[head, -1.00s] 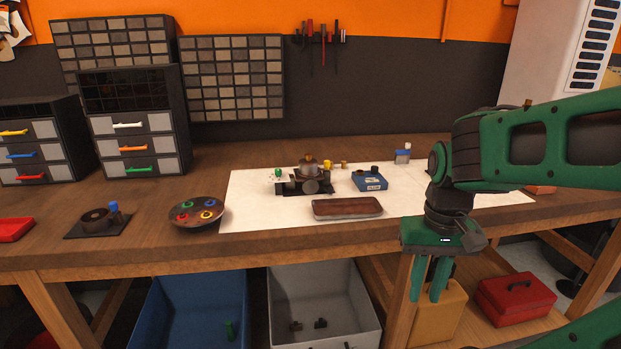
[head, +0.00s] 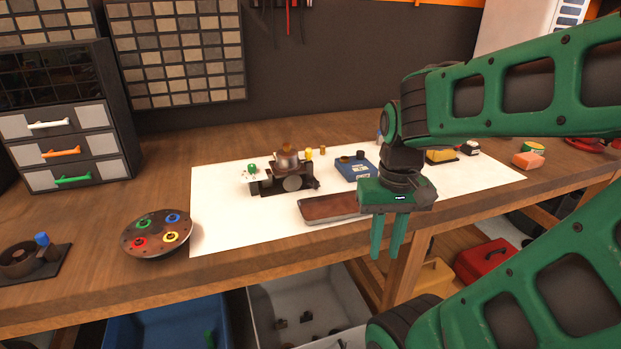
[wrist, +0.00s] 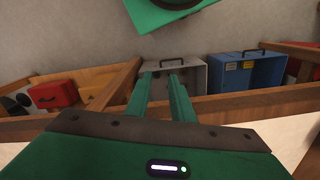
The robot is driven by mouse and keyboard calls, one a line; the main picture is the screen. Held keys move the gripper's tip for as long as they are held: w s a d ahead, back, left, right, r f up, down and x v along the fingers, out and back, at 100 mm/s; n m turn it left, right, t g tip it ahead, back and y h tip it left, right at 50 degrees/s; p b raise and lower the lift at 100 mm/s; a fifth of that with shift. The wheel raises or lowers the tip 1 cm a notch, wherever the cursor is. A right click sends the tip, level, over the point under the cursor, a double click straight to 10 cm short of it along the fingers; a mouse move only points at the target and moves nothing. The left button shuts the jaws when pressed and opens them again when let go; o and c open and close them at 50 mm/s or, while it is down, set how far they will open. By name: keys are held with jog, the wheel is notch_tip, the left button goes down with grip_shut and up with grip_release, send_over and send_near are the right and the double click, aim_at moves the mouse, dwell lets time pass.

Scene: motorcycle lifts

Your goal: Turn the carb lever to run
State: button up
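The carburetor assembly (head: 285,172) stands on a black base on the white mat (head: 230,220) on the workbench. It has a green knob (head: 252,168) at its left and a yellow part (head: 309,154) at its right. Which part is the carb lever, and how it is set, is too small to tell. My gripper (head: 387,250) hangs over the bench's front edge, right of and nearer than the carburetor, apart from it. Its fingers point down with a gap between them and nothing in it. In the wrist view, my gripper (wrist: 162,78) also shows spread, empty fingers.
A brown tray (head: 330,208) lies between the carburetor and my gripper. A blue box (head: 355,170) stands right of the carburetor. A round dish with coloured rings (head: 157,234) is at the left. Bins and a red toolbox (head: 484,260) are below the bench.

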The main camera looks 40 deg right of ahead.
jog(key=w+d+r+m, duration=0.1)
jog(key=w, duration=0.2)
jog(key=w+d+r+m+h, duration=0.1)
jog(key=w+r, duration=0.1)
jog(key=w, duration=0.1)
jog(key=w+r+h, duration=0.1)
jog(key=w+r, duration=0.1)
jog(key=w, duration=0.2)
jog(key=shift+d+r+m, duration=0.2)
jog(key=shift+d+m, duration=0.2)
jog(key=w+a+r+m+t+h, duration=0.1)
jog(key=w+r+m, duration=0.15)
jog(key=w, duration=0.65)
jog(key=m+h, duration=0.1)
jog(key=m, duration=0.1)
send_near(316, 182)
jog(key=shift+t, duration=0.4)
jog(key=x, duration=0.8)
jog(key=shift+s+d+f, duration=0.1)
jog(key=shift+s+f, duration=0.05)
jog(key=shift+s, duration=0.1)
